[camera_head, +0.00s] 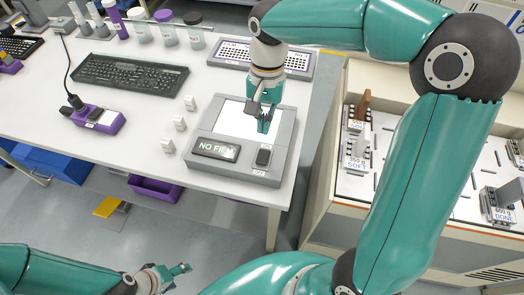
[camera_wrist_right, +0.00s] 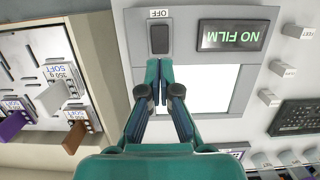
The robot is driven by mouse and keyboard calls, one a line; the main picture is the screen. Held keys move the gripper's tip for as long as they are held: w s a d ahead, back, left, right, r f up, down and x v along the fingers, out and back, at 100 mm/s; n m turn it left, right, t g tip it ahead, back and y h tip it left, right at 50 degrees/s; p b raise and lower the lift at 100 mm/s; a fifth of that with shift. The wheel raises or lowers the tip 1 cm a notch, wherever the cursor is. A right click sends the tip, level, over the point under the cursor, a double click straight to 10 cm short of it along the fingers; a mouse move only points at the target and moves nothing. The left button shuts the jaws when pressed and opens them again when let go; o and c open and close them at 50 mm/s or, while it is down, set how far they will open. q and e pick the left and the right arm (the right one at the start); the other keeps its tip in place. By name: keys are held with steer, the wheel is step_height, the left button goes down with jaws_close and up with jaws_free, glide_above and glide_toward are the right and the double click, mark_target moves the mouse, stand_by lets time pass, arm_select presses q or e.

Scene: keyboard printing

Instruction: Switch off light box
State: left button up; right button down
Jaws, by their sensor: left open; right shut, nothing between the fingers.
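The light box (camera_head: 281,151) is a grey box with a bright white panel at the front right of the white table. Its dark display (camera_head: 215,149) reads "NO FILM" in lit letters. A dark rocker switch (camera_head: 263,157) sits beside the display, with an "OFF" label by it; the switch also shows in the right wrist view (camera_wrist_right: 159,38). My right gripper (camera_head: 265,126) is shut and empty, pointing down over the white panel, its tips close to the switch. I cannot tell whether they touch anything. My left gripper (camera_head: 173,276) is open and empty, low in front of the table.
Several small white blocks (camera_head: 180,123) stand left of the box. A black keyboard (camera_head: 130,74), a purple device (camera_head: 98,120) and a grey key tray (camera_head: 262,56) are on the table. A bench with weights and labelled holders (camera_head: 354,163) stands at the right, across a gap.

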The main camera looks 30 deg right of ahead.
mark_target(261, 160)
steer(key=f, duration=0.6)
steer(key=s+a+f, duration=0.1)
steer(key=f, duration=0.3)
steer(key=shift+s+a, duration=0.1)
arm_select(q)
steer(key=shift+r, duration=0.2)
